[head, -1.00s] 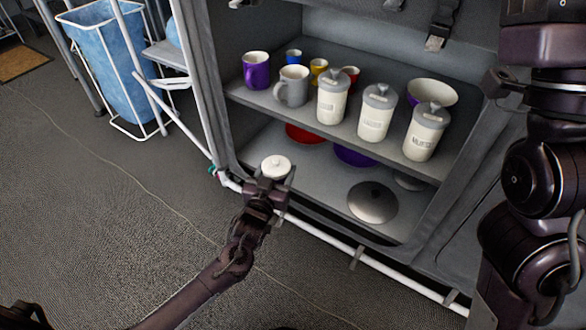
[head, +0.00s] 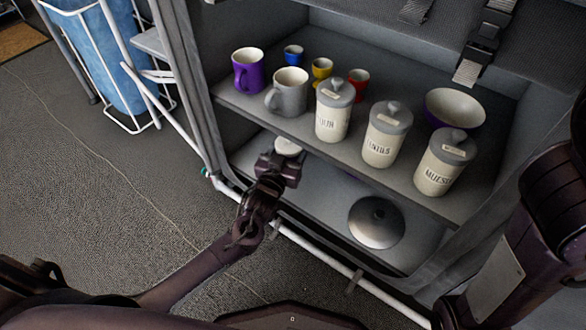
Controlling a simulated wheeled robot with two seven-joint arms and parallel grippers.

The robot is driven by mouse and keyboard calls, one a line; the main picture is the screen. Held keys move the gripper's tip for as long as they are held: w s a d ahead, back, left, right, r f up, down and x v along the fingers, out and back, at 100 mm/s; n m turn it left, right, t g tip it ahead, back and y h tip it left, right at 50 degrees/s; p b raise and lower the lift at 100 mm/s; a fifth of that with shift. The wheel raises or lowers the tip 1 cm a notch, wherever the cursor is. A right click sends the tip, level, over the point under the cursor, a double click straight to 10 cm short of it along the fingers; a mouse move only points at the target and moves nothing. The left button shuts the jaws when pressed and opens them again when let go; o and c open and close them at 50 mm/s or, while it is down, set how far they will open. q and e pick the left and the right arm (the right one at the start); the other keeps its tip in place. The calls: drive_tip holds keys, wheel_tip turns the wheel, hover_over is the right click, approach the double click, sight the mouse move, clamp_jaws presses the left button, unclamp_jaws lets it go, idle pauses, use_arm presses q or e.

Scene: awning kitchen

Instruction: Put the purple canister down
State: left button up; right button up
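A round, pale-lidded container (head: 288,146), which I take to be the canister, is at my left gripper (head: 279,164). Only its lid shows; its body is hidden by the gripper, so I cannot see any purple. The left gripper appears shut on it, at the front opening of the lower shelf (head: 322,203), below the upper shelf's front edge. I cannot tell whether the canister touches the shelf. My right arm is at the right, and its gripper is out of view.
The upper shelf (head: 252,103) holds a purple mug (head: 247,72), a grey mug (head: 288,92), small cups, lidded white jars (head: 386,135) and a bowl (head: 455,109). A silver dome lid (head: 376,222) lies on the lower shelf. A white rail (head: 318,264) runs along the front.

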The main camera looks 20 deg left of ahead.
use_arm(q)
wheel_tip(320, 180, down, 5)
drive_tip(key=b, duration=0.3)
drive_tip(key=shift+s+f, duration=0.1)
drive_tip(key=shift+f, duration=0.05)
wheel_tip(320, 180, down, 4)
drive_tip(key=b, duration=0.3)
drive_tip(key=shift+r, duration=0.2)
drive_tip(key=o, duration=1)
drive_tip(key=shift+f, duration=0.15)
